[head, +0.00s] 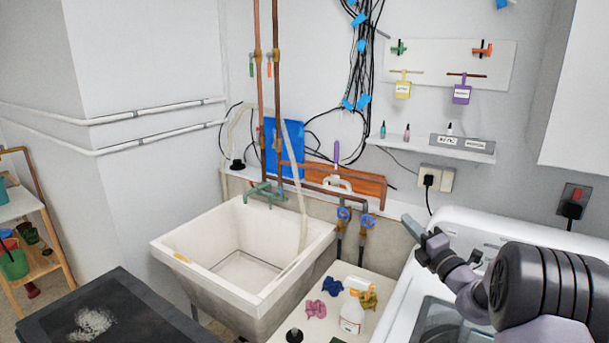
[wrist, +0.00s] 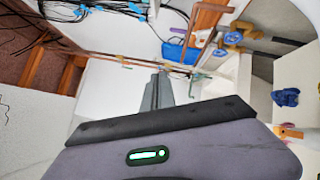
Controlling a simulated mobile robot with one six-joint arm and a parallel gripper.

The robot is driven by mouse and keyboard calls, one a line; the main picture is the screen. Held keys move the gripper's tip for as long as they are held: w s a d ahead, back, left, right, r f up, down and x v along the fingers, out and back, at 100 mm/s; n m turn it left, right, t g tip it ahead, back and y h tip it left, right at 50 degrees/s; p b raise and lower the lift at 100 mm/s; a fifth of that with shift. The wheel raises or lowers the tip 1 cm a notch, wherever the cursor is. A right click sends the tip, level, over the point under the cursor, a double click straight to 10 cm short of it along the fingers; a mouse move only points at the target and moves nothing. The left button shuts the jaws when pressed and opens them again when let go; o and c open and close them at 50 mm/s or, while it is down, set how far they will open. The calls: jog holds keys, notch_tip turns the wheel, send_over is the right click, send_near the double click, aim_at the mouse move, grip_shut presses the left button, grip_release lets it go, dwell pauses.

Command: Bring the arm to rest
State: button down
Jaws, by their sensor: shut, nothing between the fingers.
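My arm comes in from the right in the head view, over the white washing machine (head: 480,228). My gripper (head: 412,226) points up and to the left in front of the wall. Its fingers are together with nothing between them. In the wrist view my gripper (wrist: 157,90) shows as a narrow grey shape, free of any object. It appears to touch nothing.
A white sink (head: 215,262) stands left of my gripper. A white bottle (head: 352,314) and crumpled cloths (head: 316,309) lie on a ledge below. A small shelf (head: 436,148) is on the wall above. Blue valves (head: 344,214) are nearby.

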jog(key=s+a+r+n+g+y, duration=0.25)
jog(key=s+a+n, duration=0.2)
jog(key=a, duration=0.25)
jog(key=s+a+r+n+g+y, duration=0.1)
jog(key=s+a+n+g+y, duration=0.15)
jog(key=a+n, duration=0.45)
jog(key=s+a+r+n+g+y, duration=0.1)
jog(key=s+a+r+n+g, duration=0.15)
jog(key=s+a+n, duration=0.4)
jog(key=s+a+f+n+g+h+b, duration=0.1)
jog(key=s+a+f+n+g, duration=0.2)
jog(key=s+a+n+g, duration=0.5)
jog(key=s+d+f+n+h, duration=0.1)
jog(key=s+f+n+h, duration=0.1)
jog(key=s+n, duration=0.3)
jog(key=s+d+f+n+t+h, duration=0.1)
jog(key=s+d+f+n+h, duration=0.1)
jog(key=s+n, duration=0.4)
jog(key=s+d+f+n+t+h, duration=0.1)
jog(key=s+f+n+h, duration=0.1)
jog(key=s+n, duration=0.4)
jog(key=s+h+b, duration=0.1)
jog(key=s, duration=0.3)
jog(key=shift+s+d+f+h, duration=0.2)
jog(key=shift+s+d+h, duration=0.1)
jog(key=shift+d+h, duration=0.1)
jog(key=shift+d, duration=0.1)
